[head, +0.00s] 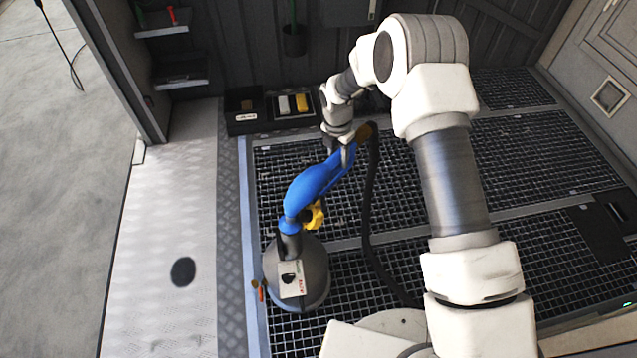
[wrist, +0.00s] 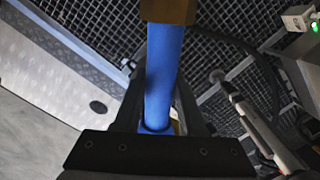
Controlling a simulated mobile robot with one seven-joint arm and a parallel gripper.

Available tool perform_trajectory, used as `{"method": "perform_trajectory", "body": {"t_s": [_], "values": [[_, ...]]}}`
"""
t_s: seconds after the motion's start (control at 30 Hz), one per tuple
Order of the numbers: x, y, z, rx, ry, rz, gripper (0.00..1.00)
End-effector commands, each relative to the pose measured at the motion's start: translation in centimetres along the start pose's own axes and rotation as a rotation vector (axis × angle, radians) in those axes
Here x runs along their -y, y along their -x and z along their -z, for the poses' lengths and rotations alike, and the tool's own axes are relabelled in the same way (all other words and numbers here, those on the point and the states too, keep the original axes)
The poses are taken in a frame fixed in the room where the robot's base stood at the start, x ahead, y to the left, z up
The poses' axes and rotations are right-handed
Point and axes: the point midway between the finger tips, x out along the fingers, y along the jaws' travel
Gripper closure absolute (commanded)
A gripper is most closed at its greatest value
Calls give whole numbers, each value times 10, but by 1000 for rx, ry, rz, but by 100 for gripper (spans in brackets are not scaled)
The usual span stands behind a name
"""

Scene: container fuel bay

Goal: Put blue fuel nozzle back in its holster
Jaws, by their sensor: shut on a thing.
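The blue fuel nozzle (head: 315,184) is held above the grated floor in the head view, slanting down to the lower left. A brown collar (head: 367,131) and a black hose (head: 369,205) are at its upper end. My gripper (head: 342,155) is shut on its upper part. In the wrist view the blue nozzle (wrist: 162,75) runs between the two dark fingers of my gripper (wrist: 160,85). The nozzle's lower end overlaps a grey round container (head: 313,290) in the head view; I cannot tell whether they touch. I cannot clearly make out a holster.
A white box with red marks (head: 291,280) appears over the grey container. A black bin (head: 243,122) and a tray (head: 290,120) stand at the back wall. Shelves (head: 182,78) are at the left. The pale metal walkway (head: 175,225) is mostly clear.

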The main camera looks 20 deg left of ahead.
Motion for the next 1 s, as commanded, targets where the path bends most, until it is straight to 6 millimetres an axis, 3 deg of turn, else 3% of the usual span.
{"method": "perform_trajectory", "body": {"t_s": [0.27, 1.0], "values": [[-1, 12, -1, 1, 0, -2, 100], [1, 82, -7, 1, 0, -2, 100]]}}
